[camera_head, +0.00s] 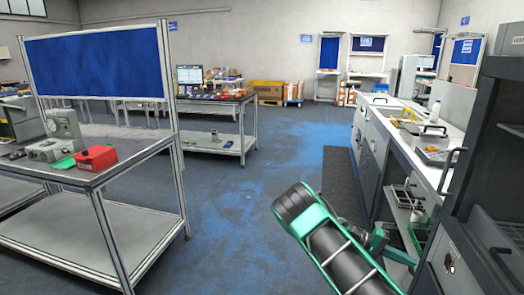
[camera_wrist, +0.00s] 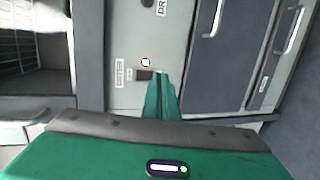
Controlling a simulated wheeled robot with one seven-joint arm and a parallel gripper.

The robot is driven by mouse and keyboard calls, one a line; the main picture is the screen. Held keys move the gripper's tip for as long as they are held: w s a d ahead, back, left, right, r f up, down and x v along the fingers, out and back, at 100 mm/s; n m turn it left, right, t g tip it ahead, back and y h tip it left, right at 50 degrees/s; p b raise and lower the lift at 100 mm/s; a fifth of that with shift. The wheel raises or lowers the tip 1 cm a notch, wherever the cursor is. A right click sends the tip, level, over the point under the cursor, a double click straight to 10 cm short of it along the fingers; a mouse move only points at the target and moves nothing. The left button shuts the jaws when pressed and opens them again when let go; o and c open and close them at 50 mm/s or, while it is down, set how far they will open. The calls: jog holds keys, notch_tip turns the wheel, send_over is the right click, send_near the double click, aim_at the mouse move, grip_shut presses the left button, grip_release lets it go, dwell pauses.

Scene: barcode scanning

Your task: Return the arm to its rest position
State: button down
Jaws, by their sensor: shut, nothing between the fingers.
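My arm, with dark links and green bands, reaches in from the bottom of the head view. My gripper (camera_wrist: 160,76) shows in the wrist view as two green fingers pressed together with nothing between them. Its tips are in front of a grey panel (camera_wrist: 120,35) with labels, a small dark switch and a round white button (camera_wrist: 145,62). I cannot tell whether the tips touch the panel. In the head view the green hand is partly hidden behind my arm, near the dark cabinet (camera_head: 452,235) at the right.
A white-topped counter (camera_head: 390,110) with drawers and trays runs along the right, beside the hand. A metal table (camera_head: 130,160) with a red box (camera_head: 95,158) stands at the left. Another table (camera_head: 225,145) is further back. The blue floor (camera_head: 250,200) between them is clear.

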jog(key=s+r+m+t+y, duration=0.1)
jog(key=s+r+m+y, duration=0.2)
jog(key=s+r+y, duration=1.05)
jog(key=s+a+r+t, duration=0.2)
jog(key=s+a+r, duration=0.3)
jog(key=s, duration=0.6)
jog(key=s+a+r+n+t, duration=0.1)
jog(key=s+a+r+t, duration=0.2)
jog(key=s, duration=0.9)
jog(key=a+r, duration=0.2)
jog(key=a, duration=0.1)
jog(key=shift+r, duration=0.2)
jog(key=shift+s+y, duration=0.1)
jog(key=shift+y, duration=0.15)
